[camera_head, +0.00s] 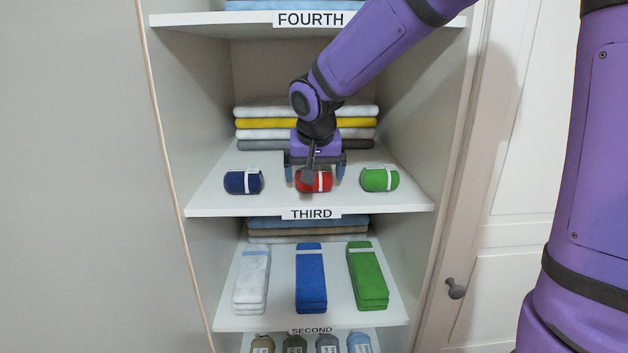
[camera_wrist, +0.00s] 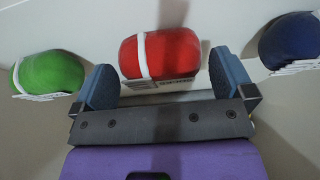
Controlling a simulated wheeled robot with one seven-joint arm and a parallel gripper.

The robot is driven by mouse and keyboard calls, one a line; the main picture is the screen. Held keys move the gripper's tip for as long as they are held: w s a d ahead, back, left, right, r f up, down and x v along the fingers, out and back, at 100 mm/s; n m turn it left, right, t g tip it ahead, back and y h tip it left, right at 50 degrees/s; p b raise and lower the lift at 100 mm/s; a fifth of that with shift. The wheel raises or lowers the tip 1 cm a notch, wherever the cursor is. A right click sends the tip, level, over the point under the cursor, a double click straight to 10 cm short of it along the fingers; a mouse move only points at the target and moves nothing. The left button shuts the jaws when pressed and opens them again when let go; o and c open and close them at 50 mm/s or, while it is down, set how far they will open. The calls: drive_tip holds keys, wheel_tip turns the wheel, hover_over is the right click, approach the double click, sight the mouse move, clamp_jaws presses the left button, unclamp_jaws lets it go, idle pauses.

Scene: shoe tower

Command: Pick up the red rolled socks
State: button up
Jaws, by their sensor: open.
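The red rolled socks (camera_head: 322,183) lie on the third shelf, between a blue roll and a green roll, with a white band around them. In the wrist view the red socks (camera_wrist: 172,54) sit just beyond and between my two fingertips, with a tag below the band. My gripper (camera_head: 315,172) is open and points down at the red socks from above. In the wrist view my gripper (camera_wrist: 165,80) has one finger on each side of them, with a visible gap at each side. Part of the red roll is hidden by my gripper in the head view.
The dark blue rolled socks (camera_head: 243,182) lie to the left and the green rolled socks (camera_head: 380,179) to the right. Folded towels (camera_head: 262,133) are stacked behind. The fourth shelf (camera_head: 200,19) is above my gripper. Cabinet walls close both sides; bare third shelf (camera_head: 215,206) shows in front.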

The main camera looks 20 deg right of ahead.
drive_tip(key=shift+x, duration=1.35)
drive_tip(key=shift+c, duration=0.5)
drive_tip(key=c, duration=0.5)
drive_tip(key=shift+c, duration=0.2)
drive_tip(key=shift+r, duration=0.15)
